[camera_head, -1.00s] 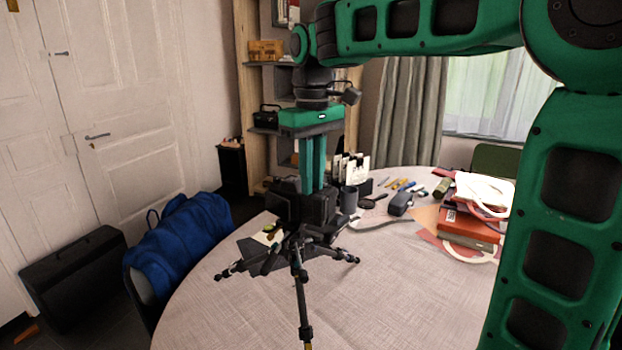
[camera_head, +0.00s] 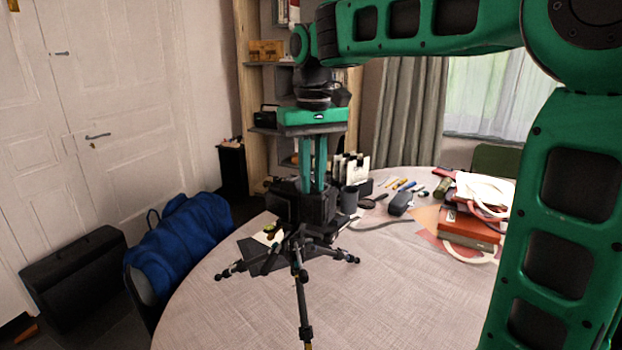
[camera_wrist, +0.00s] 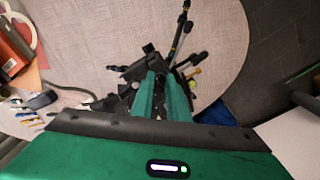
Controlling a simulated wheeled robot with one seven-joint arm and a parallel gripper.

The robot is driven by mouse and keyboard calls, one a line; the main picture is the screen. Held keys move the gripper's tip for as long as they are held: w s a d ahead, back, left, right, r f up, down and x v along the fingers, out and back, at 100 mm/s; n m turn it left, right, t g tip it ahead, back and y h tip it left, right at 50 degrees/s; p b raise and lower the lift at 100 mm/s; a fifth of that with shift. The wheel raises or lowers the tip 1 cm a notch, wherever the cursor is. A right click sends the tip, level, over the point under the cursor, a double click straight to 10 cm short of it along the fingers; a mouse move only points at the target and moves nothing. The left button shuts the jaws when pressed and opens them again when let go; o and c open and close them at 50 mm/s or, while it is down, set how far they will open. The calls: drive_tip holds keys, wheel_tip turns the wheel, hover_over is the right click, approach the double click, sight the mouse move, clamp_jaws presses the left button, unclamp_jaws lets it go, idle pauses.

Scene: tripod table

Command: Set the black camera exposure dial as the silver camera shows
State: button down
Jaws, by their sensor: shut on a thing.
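The black camera (camera_head: 316,207) sits on a black tripod (camera_head: 303,300) that stands on the round table. My gripper (camera_head: 312,188) points straight down, its two green fingers shut at the camera's top on what looks like the exposure dial. The dial itself is hidden between the fingertips. The wrist view shows my gripper (camera_wrist: 166,76) reaching down to the dark camera body (camera_wrist: 135,72), with tripod legs spread beyond. I cannot make out a silver camera or its dial setting in either view.
The cloth-covered table (camera_head: 400,290) is clear at the front right. Red books (camera_head: 468,230) are stacked at right. A blue bag (camera_head: 180,240) stands at left.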

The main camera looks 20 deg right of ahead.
sight(313, 187)
drive_tip(key=c, duration=1.7)
unclamp_jaws()
drive_tip(key=shift+r, duration=0.1)
wheel_tip(313, 187, up, 6)
drive_tip(key=shift+w+d+f, duration=0.1)
drive_tip(key=shift+f, duration=0.15)
drive_tip(key=shift+r, duration=2.5)
